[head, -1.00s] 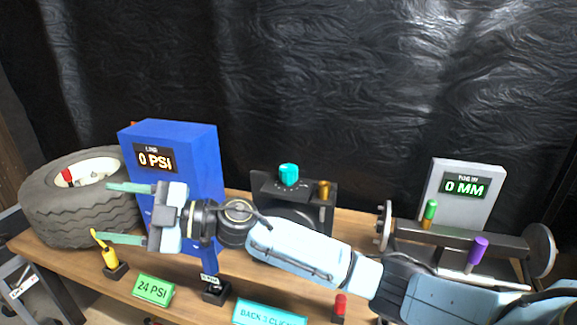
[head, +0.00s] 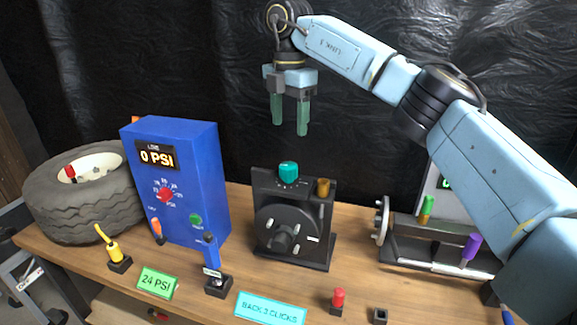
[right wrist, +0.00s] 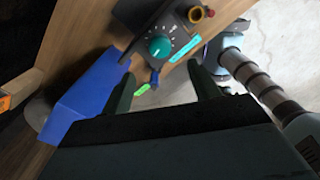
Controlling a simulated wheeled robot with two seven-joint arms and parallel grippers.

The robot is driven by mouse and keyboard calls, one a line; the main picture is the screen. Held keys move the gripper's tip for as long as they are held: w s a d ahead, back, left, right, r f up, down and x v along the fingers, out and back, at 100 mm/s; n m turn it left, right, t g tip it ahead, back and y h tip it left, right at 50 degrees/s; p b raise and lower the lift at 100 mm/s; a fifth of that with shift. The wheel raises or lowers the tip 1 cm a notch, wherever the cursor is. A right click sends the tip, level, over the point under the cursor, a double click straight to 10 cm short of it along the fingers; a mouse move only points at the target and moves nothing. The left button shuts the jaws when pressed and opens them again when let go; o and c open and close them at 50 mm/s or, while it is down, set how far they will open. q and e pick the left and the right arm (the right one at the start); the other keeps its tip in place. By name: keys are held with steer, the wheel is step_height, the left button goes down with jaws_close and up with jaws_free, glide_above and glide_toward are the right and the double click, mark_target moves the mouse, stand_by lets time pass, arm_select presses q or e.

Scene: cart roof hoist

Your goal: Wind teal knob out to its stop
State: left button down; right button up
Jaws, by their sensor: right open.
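The teal knob (head: 288,170) sits on top of a black device (head: 292,222) near the middle of the bench, with dial marks around its base. It also shows in the right wrist view (right wrist: 159,48), seen from above between my fingertips' directions. My right gripper (head: 290,132) is open and empty, fingers pointing down, above the teal knob and apart from it. Its two fingers also show in the right wrist view (right wrist: 160,72). My left gripper is not in view.
A blue box (head: 190,185) reading 0 PSI and a tyre (head: 80,205) stand at left. A brass knob (head: 323,187) is right beside the teal one. Signs (head: 270,309) lie along the front edge.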

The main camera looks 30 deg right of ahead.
mark_target(289, 165)
step_height(289, 165, down, 12)
steer(key=shift+f+b, duration=0.1)
steer(key=shift+b, duration=0.45)
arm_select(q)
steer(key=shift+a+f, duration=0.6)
arm_select(e)
steer(key=c, duration=1)
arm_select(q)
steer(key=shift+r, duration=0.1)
